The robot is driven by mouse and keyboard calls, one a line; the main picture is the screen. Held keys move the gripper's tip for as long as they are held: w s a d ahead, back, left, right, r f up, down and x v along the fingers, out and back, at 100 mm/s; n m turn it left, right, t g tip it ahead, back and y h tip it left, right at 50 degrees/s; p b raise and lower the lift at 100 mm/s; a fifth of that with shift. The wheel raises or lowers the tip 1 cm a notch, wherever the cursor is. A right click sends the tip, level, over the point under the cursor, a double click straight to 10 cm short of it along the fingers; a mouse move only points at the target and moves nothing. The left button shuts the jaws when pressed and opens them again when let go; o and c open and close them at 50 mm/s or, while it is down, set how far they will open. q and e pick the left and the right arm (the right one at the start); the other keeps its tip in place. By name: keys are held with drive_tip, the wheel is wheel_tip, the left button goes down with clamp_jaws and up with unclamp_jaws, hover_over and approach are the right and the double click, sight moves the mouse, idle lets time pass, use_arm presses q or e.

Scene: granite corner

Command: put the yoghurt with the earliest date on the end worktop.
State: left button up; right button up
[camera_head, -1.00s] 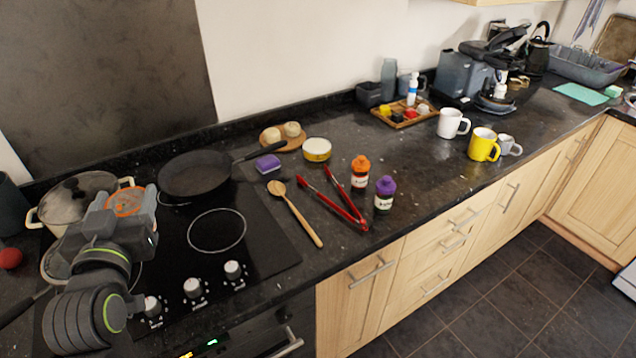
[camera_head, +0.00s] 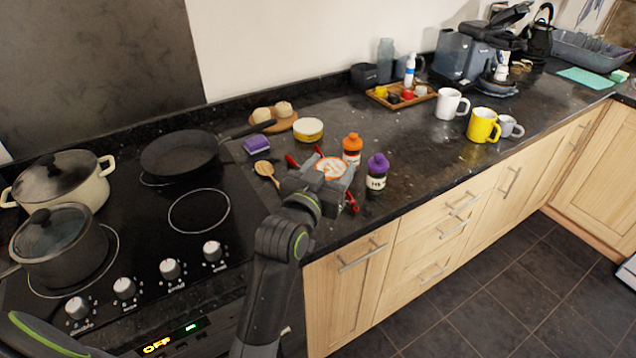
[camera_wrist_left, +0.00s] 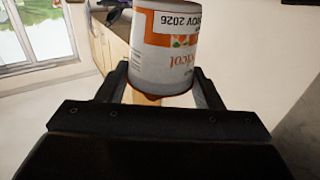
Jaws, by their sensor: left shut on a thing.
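My left gripper (camera_head: 322,180) is shut on a white and orange yoghurt pot (camera_head: 331,168). It holds the pot over the front part of the black worktop (camera_head: 420,155), above the red tongs. In the left wrist view the pot (camera_wrist_left: 165,50) sits between the two fingers. Its print is upside down there, with a date that reads NOV 2026 and a flavour word that seems to end in "icot". No other yoghurt pot shows clearly. I cannot tell which stretch is the end worktop. My right gripper is not in view.
An orange-capped bottle (camera_head: 352,148) and a purple-capped bottle (camera_head: 376,174) stand close to the held pot. Red tongs (camera_head: 352,205) and a wooden spoon (camera_head: 265,170) lie partly hidden. White (camera_head: 449,104) and yellow (camera_head: 483,125) mugs stand further right. Pots and a pan (camera_head: 180,154) occupy the hob.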

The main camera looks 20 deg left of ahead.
use_arm(q)
wheel_tip(320, 180, down, 9)
drive_tip(key=shift+s+a+f, duration=0.1)
idle(0.3)
drive_tip(key=shift+f, duration=0.1)
drive_tip(key=o, duration=1.1)
drive_tip(key=shift+c, duration=0.2)
